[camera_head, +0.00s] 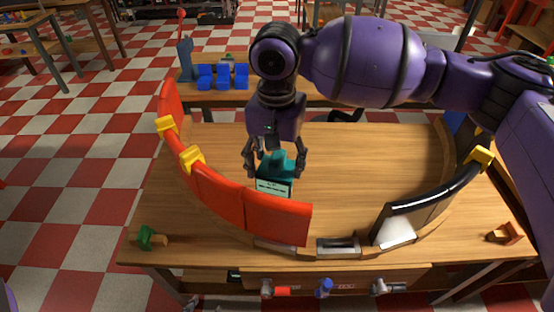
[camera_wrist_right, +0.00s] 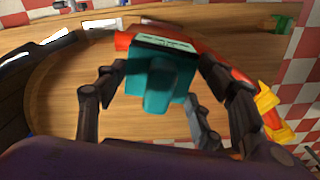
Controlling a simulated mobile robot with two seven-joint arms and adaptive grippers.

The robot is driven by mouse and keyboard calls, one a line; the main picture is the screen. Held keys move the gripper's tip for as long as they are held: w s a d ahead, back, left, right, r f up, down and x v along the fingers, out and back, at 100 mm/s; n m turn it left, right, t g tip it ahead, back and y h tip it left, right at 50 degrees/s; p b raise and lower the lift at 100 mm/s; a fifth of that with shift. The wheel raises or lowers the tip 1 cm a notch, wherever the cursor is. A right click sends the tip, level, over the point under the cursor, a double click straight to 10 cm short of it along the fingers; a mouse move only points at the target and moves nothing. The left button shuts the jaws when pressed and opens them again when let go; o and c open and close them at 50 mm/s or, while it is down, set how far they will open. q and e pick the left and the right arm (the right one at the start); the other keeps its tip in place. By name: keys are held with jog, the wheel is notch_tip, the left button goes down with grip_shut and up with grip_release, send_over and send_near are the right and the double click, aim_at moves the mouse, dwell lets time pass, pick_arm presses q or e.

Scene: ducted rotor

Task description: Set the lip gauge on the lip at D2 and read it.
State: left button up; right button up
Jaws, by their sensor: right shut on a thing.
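The teal lip gauge (camera_head: 279,163) is between the fingers of my right gripper (camera_head: 274,168), its pale display face toward the head camera; the reading is too small to make out. In the right wrist view the gauge (camera_wrist_right: 160,80) hangs between the dark fingers of the right gripper (camera_wrist_right: 163,88), above the wood. The red curved lip (camera_head: 215,192) of the duct passes right beside the gauge; I cannot tell whether they touch. A black lip section (camera_head: 435,197) curves along the right. No D2 mark is legible. My left gripper is out of view.
Yellow clamps (camera_head: 191,159) sit on the red lip, and another (camera_head: 480,157) on the right side. Blue bins (camera_head: 222,77) stand on the bench behind. A green-and-wood piece (camera_head: 150,238) lies at the front left. The wooden tabletop (camera_head: 350,165) inside the ring is mostly clear.

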jog(key=shift+w+f, duration=0.1)
jog(key=shift+f, duration=0.8)
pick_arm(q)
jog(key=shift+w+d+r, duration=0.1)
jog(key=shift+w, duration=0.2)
pick_arm(e)
jog(key=shift+f, duration=3.75)
jog(key=shift+f, duration=0.3)
jog(key=o, duration=1.3)
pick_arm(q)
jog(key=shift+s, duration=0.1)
pick_arm(e)
notch_tip(320, 180, up, 12)
